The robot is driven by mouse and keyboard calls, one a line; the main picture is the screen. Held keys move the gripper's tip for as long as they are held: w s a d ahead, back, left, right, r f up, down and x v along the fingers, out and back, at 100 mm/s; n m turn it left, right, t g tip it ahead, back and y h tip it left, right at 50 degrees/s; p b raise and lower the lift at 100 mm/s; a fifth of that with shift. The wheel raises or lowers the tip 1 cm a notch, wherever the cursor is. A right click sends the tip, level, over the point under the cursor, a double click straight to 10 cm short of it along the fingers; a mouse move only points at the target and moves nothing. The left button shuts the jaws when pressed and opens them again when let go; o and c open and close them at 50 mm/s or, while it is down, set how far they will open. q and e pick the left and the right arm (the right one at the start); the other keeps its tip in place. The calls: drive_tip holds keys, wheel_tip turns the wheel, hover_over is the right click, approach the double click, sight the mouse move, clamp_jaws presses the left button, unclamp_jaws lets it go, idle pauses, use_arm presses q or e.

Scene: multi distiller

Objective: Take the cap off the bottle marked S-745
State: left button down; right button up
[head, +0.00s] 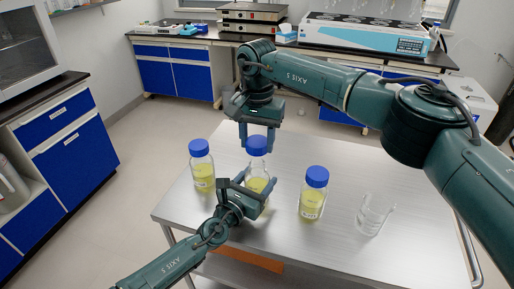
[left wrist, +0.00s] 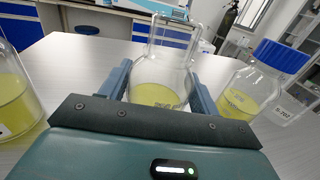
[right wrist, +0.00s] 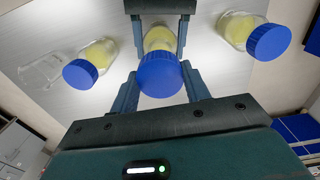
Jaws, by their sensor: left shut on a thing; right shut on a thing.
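The middle bottle (head: 256,184) is clear glass with yellow liquid. My left gripper (head: 253,187) is shut around its body from the front; in the left wrist view the bottle (left wrist: 160,94) stands between the fingers. Its glass neck (left wrist: 174,33) looks bare there. My right gripper (head: 257,142) is above, pointing down, shut on a blue cap (head: 257,147). The cap (right wrist: 160,76) sits between its fingers in the right wrist view and appears lifted above the neck; the gap's size is unclear. The held bottle's marking cannot be read.
A blue-capped bottle (head: 202,165) stands to the left and another (head: 313,193) to the right, both with yellow liquid. An empty glass beaker (head: 373,212) stands farther right. The metal table (head: 290,148) is otherwise mostly clear. Lab benches line the back and left.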

use_arm(q)
drive_tip(key=shift+c, duration=1.4)
unclamp_jaws()
